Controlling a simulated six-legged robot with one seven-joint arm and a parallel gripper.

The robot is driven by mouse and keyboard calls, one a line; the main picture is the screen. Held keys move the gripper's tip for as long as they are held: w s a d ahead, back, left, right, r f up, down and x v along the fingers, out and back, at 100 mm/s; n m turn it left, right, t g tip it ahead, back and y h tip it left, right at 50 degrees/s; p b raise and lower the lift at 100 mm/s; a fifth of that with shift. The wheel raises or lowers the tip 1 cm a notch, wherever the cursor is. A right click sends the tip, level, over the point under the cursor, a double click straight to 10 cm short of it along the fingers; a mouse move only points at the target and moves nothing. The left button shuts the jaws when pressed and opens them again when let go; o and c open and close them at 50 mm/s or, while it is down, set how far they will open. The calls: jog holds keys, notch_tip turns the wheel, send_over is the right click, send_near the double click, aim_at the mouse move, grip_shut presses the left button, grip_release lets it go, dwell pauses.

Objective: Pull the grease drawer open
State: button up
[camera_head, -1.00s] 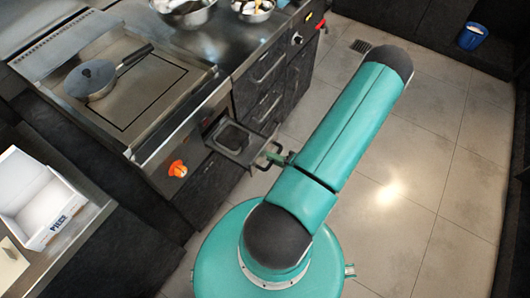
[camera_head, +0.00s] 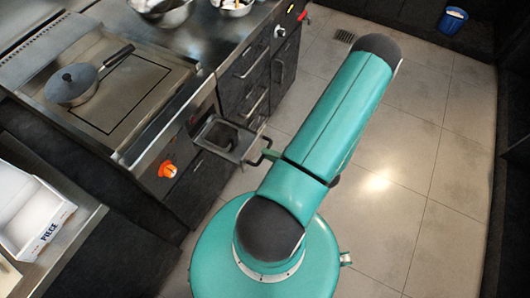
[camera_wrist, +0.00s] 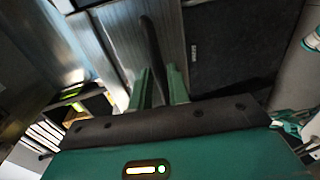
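The grease drawer (camera_head: 243,155) is a dark metal tray under the griddle. It stands pulled out from the counter front, with its hollow showing from above. Its handle sits at the outer end, close to my gripper (camera_head: 268,154), which is partly hidden by my arm in the head view. In the wrist view, the dark bar of the handle (camera_wrist: 151,45) runs between the two green fingers of my gripper (camera_wrist: 160,77). The fingers appear shut on it, though the exact contact is hard to see.
The griddle (camera_head: 145,105) with a lidded pan (camera_head: 72,84) is above the drawer. An orange knob (camera_head: 167,169) is to its left, closed drawers (camera_head: 250,65) to its right. A white box (camera_head: 30,215) is at left. The tiled floor (camera_head: 405,150) is clear at right.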

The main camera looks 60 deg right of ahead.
jog(key=s+r, duration=0.2)
jog(key=s, duration=0.9)
jog(key=shift+s+d+r, duration=0.15)
jog(key=w+a+r+n+g+y, duration=0.2)
jog(key=w+r+n+g+y, duration=0.2)
jog(key=w+r+n, duration=0.5)
jog(key=w+a+r+n+g+y, duration=0.35)
jog(key=w+r+n+y, duration=0.2)
jog(key=n, duration=0.55)
jog(key=w+a+r+n+g+h, duration=0.1)
jog(key=w+a+r+n+h, duration=0.1)
jog(key=a+r+n, duration=0.5)
jog(key=w+a+r+n+h, duration=0.3)
jog(key=a+r+n, duration=0.5)
jog(key=n, duration=0.7)
jog(key=w+a+r+n+g+h, duration=0.1)
jog(key=w+a+r+n+h, duration=0.2)
jog(key=a+r+n+h, duration=0.2)
notch_tip(320, 180, up, 4)
jog(key=a+n, duration=0.2)
jog(key=n, duration=0.4)
jog(key=shift+w+a+n+g, duration=0.25)
jog(key=shift+n+g, duration=0.05)
jog(key=shift+g, duration=0.05)
